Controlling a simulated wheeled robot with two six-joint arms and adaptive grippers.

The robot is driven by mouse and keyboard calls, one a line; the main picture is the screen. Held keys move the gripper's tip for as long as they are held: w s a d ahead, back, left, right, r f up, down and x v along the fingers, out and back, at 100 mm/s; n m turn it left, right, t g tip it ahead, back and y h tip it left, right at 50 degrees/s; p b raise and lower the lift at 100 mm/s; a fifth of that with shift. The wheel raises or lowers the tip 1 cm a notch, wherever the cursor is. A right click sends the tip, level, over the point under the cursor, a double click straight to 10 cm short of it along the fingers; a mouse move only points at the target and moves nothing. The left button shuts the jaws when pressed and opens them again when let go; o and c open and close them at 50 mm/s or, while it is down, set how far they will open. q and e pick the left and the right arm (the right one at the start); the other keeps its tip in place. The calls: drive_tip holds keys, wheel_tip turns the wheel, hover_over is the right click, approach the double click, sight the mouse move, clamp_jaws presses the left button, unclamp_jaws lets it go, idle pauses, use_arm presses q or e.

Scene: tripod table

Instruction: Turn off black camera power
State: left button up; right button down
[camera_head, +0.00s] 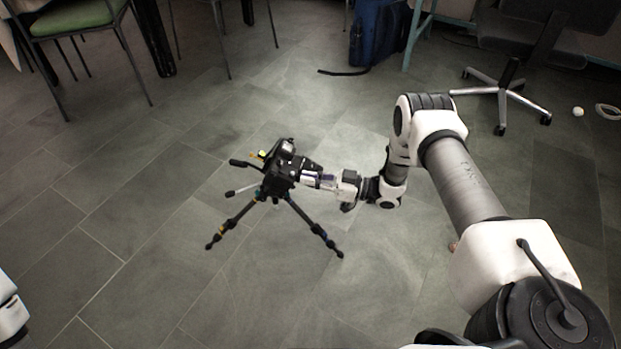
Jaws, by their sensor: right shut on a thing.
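A black camera (284,166) sits on top of a black tripod (315,232) in the middle of the view. Two splayed tripod legs and handles show against the floor. My right arm reaches in from the right, and my right gripper (312,176) is at the right side of the camera. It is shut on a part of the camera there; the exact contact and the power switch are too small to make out. Of my left arm only a white piece shows at the lower left edge; the left gripper is out of view.
The grey tiled floor around the tripod is clear. A green-seated chair (75,18) stands at the upper left. A wheeled office chair (507,90) stands at the upper right, near a small white ball (578,112).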

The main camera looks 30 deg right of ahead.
drive_tip(key=c, duration=1.3)
unclamp_jaws()
drive_tip(key=v, duration=1.2)
drive_tip(key=shift+w, duration=0.1)
